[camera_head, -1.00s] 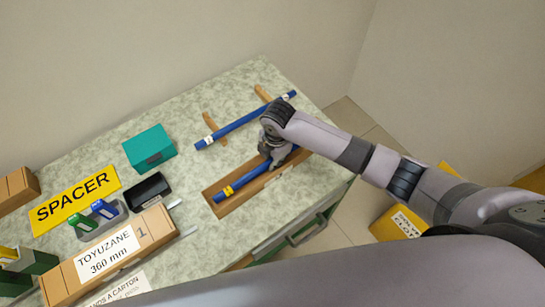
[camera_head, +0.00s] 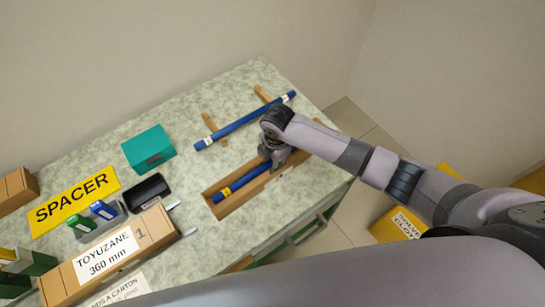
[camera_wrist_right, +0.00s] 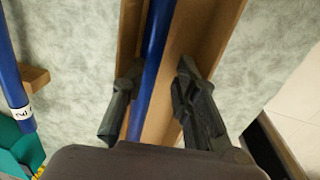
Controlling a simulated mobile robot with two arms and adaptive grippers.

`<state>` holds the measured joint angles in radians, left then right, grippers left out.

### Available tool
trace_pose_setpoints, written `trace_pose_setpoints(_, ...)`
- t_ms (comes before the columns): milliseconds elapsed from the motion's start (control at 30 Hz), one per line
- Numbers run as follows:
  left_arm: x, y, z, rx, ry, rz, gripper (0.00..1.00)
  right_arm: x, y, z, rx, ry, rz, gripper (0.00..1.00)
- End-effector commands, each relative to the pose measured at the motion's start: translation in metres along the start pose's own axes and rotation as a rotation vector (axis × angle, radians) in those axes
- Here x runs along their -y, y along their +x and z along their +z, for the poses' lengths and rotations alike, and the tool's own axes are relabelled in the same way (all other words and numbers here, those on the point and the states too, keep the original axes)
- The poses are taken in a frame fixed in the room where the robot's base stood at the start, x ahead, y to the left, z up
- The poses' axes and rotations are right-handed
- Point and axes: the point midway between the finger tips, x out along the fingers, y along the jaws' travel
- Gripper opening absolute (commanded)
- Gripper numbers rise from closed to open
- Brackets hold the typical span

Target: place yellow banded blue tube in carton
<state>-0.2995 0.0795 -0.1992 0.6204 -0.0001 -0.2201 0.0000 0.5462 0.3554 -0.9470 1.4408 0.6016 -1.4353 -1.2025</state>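The yellow banded blue tube (camera_head: 250,175) lies lengthwise in the long open brown carton (camera_head: 222,210); its yellow band (camera_head: 225,192) shows near the left end. My right gripper (camera_head: 272,160) is over the middle of the tube and hides part of it. In the right wrist view my right gripper (camera_wrist_right: 158,95) is open, with one finger on each side of the tube (camera_wrist_right: 152,65). The left finger is close to the tube; a clear gap shows on the right. My left gripper is not in view.
A blue tube with white bands (camera_head: 240,123) rests across wooden supports behind the carton. A teal box (camera_head: 149,148), black tray (camera_head: 148,190), yellow SPACER sign (camera_head: 74,201) and labelled TOYUZANE box (camera_head: 110,256) stand to the left. The table's right edge is close to the carton.

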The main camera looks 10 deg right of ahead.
Motion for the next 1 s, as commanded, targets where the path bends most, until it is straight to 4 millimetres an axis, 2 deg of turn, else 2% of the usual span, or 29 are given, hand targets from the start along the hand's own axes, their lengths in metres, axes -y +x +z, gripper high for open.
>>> trace_pose_setpoints(167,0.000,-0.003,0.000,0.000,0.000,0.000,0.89,-0.002,-0.018,0.000,-0.001,0.000,0.004,0.28)
trace_pose_setpoints(600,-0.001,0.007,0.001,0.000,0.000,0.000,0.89,-0.003,-0.110,0.000,0.000,0.000,0.005,0.28)
trace_pose_setpoints(800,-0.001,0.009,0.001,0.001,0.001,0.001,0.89,-0.002,-0.129,0.000,0.000,0.000,0.001,0.28)
trace_pose_setpoints(1000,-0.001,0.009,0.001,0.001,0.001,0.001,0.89,-0.001,-0.132,0.000,0.000,0.001,-0.001,0.28)
